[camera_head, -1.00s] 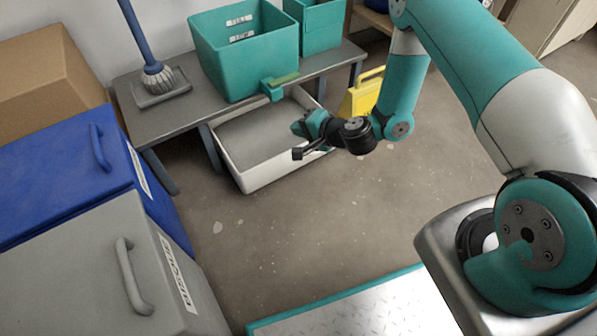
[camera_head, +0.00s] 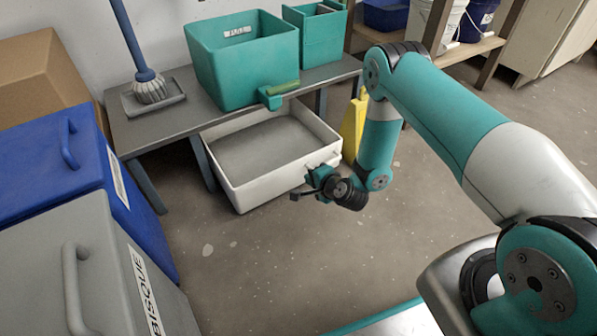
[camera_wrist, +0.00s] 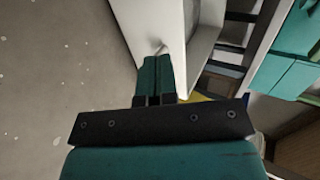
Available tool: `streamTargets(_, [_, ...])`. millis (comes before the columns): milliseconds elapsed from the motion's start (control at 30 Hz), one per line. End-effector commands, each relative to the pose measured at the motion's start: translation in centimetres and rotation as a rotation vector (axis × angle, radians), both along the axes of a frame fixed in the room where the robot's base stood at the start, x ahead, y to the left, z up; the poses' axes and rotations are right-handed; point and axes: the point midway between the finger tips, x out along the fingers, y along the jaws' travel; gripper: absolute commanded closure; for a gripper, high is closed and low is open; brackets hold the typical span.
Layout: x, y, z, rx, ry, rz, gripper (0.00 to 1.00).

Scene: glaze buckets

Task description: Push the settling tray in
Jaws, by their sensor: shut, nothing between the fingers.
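The settling tray (camera_head: 262,192) is a wide, shallow white tray with a grey inside. It sits on the floor, partly under the grey bench, with its front part sticking out. My gripper (camera_head: 318,176) is low at the tray's front wall, near its right corner. In the wrist view my shut teal fingers (camera_wrist: 156,70) are empty and point at the white tray wall (camera_wrist: 155,25). The tips are touching it or very close; I cannot tell which.
The bench (camera_head: 180,125) carries teal buckets (camera_head: 245,65) and a brush in a dish (camera_head: 152,97). A yellow object (camera_head: 352,128) stands right of the tray. Blue (camera_head: 50,165) and grey (camera_head: 90,265) bins stand at left. The floor before the tray is clear.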

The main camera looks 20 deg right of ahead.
Motion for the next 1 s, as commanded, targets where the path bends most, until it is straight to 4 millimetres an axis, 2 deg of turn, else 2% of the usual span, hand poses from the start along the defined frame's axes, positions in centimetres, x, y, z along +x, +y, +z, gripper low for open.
streamTargets(200, [3.5,1.0,-2.4,-0.002,-0.006,0.002,1.00])
streamTargets(400, [6.1,1.6,-2.2,0.000,-0.002,-0.001,1.00])
streamTargets(600, [7.0,1.9,-1.9,0.002,0.002,-0.002,1.00])
streamTargets(1000, [7.2,2.0,-1.8,0.001,0.001,-0.002,1.00])
